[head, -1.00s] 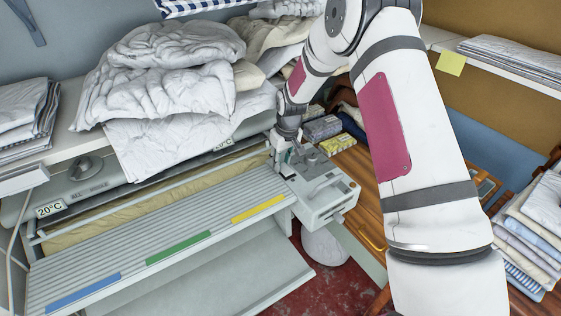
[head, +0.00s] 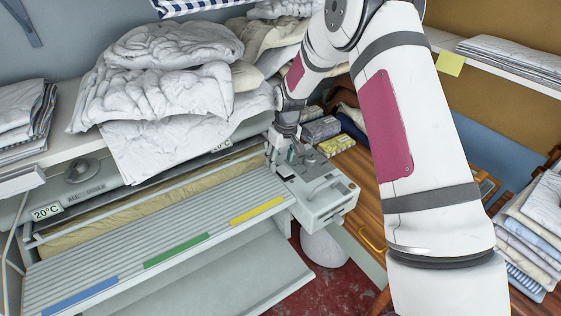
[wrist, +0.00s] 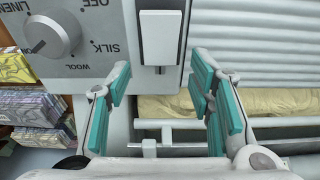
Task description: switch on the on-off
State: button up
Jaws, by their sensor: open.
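The ironer's control box (head: 325,200) stands at the right end of the slatted board. In the head view my gripper (head: 284,158) is low beside the box, partly hidden.
The slatted board (head: 160,235) has blue, green and yellow strips. Bulky white bedding (head: 165,75) lies on the shelf behind. Small boxes (head: 322,130) stand on the wooden table right of my gripper. Folded linens (head: 530,220) are at the far right.

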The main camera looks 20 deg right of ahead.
notch_tip(320, 180, up, 10)
jog(key=s, duration=0.1)
jog(key=shift+s+d+r, duration=0.25)
jog(key=shift+s+d, duration=0.05)
jog(key=shift+s, duration=0.1)
